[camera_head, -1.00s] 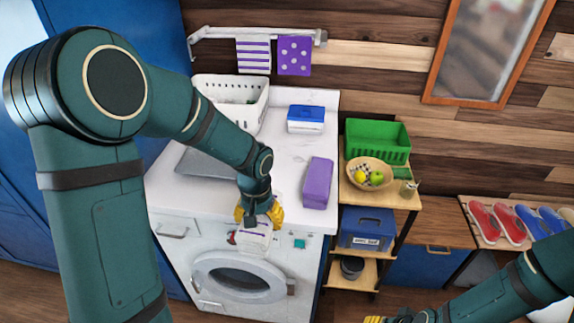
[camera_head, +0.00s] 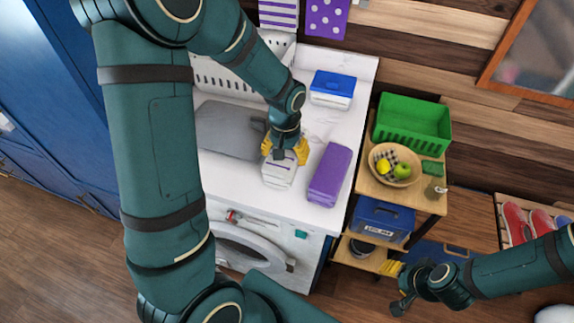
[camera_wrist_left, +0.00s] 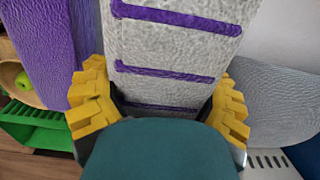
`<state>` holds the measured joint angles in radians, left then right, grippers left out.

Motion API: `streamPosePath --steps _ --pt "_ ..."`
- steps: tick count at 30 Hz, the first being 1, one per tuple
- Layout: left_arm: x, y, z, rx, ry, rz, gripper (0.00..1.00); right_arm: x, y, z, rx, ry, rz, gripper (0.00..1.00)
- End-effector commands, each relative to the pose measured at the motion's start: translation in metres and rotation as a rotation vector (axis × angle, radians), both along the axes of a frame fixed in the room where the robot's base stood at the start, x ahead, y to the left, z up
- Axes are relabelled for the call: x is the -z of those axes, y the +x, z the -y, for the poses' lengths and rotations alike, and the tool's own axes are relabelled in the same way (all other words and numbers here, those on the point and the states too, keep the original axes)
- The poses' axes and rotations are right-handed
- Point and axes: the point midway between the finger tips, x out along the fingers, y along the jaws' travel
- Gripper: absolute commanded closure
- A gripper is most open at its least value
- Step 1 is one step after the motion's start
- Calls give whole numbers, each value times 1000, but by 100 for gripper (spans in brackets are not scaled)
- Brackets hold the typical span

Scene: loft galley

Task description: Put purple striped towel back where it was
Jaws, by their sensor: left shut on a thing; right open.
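A folded white towel with purple stripes (camera_head: 279,172) is in my left gripper (camera_head: 286,152), over the counter above the washing machine. In the left wrist view, the striped towel (camera_wrist_left: 175,50) stands between the yellow fingers of the left gripper (camera_wrist_left: 160,105). I cannot tell whether its lower end touches the counter. Another striped cloth (camera_head: 278,14) hangs on the wall at the top, beside a purple dotted cloth (camera_head: 326,18). My right gripper (camera_head: 396,286) is open and empty at the lower right, near the small shelf.
A folded purple towel (camera_head: 330,174) lies on the counter (camera_head: 316,125) just right of the left gripper. A grey slab (camera_head: 229,128), a white basket (camera_head: 215,80) and a blue-lidded box (camera_head: 333,88) are also there. The shelf at right holds a green basket (camera_head: 412,124) and a fruit bowl (camera_head: 394,164).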

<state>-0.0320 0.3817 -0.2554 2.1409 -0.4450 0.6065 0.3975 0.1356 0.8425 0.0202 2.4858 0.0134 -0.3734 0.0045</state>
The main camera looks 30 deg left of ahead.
Motion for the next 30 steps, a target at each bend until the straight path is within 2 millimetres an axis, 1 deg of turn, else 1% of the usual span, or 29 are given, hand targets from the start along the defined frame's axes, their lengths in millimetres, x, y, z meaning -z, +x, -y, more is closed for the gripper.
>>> streamPosePath --steps 1,8,12,14,22,26,27,28,29,30 --pt "7 0 0 -1 0 -1 63 1 0 0 0 0 0 53" --pt "23 0 0 -1 0 -1 63 3 0 0 0 -1 1 53" --pt "43 0 0 -1 1 -2 63 6 0 0 0 -1 1 53" --pt "49 0 0 -1 1 -1 63 7 0 0 0 -1 1 53" --pt "50 0 0 -1 0 2 63 7 1 0 0 -1 1 53" --pt "54 0 0 -1 0 2 63 11 1 -1 0 -2 1 53" --pt "53 0 0 -1 0 1 14 10 1 -1 0 -2 1 53" --pt "53 0 0 -1 0 1 3 10 1 -1 0 -2 1 53" --pt "52 0 0 -1 0 1 0 10 1 -1 0 -2 1 53" --pt "52 0 0 -1 0 1 0 9 1 -1 0 -2 1 53"
